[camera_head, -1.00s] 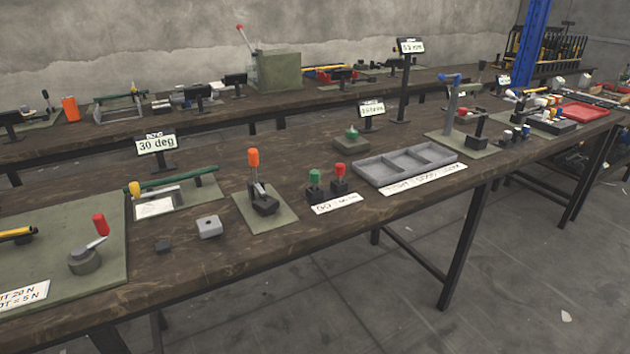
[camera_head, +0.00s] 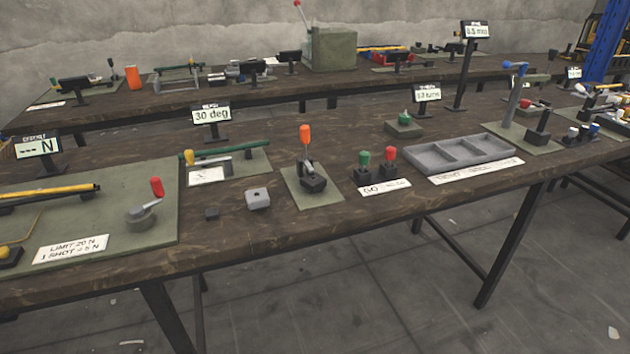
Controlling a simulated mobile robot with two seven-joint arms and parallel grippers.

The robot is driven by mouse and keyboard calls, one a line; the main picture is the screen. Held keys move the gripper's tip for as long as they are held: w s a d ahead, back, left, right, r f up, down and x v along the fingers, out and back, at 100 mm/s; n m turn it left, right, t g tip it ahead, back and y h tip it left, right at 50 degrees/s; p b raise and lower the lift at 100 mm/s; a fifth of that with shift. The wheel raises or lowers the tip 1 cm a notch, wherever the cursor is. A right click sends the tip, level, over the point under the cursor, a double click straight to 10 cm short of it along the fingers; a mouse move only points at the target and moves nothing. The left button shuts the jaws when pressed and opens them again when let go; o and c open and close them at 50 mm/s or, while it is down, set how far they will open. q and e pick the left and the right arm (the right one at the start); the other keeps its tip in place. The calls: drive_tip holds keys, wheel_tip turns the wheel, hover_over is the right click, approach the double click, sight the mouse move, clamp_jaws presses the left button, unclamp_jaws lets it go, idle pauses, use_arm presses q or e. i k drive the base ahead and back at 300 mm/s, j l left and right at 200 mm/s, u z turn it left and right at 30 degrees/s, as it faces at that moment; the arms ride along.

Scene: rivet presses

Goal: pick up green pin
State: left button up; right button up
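A green-topped pin (camera_head: 364,159) stands upright in a small black block on the near bench, beside a red-topped pin (camera_head: 389,154) in a similar block. A white label (camera_head: 385,188) lies in front of them. Another green piece (camera_head: 404,117), a small knob, sits on a grey-green base behind the tray. Neither of my grippers shows in the head view.
A grey three-compartment tray (camera_head: 432,161) lies right of the pins. An orange-handled lever (camera_head: 305,135) stands on a green plate to their left. A grey block (camera_head: 258,198) and a red-handled crank (camera_head: 157,187) are farther left. The bench's front edge is mostly clear.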

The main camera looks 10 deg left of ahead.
sight(364, 159)
drive_tip(key=i+l+u, duration=0.15)
drive_tip(key=i+l, duration=0.3)
drive_tip(key=i+l+u, duration=0.15)
drive_tip(key=i+l, duration=0.3)
drive_tip(key=l, duration=0.15)
drive_tip(key=u, duration=1.1)
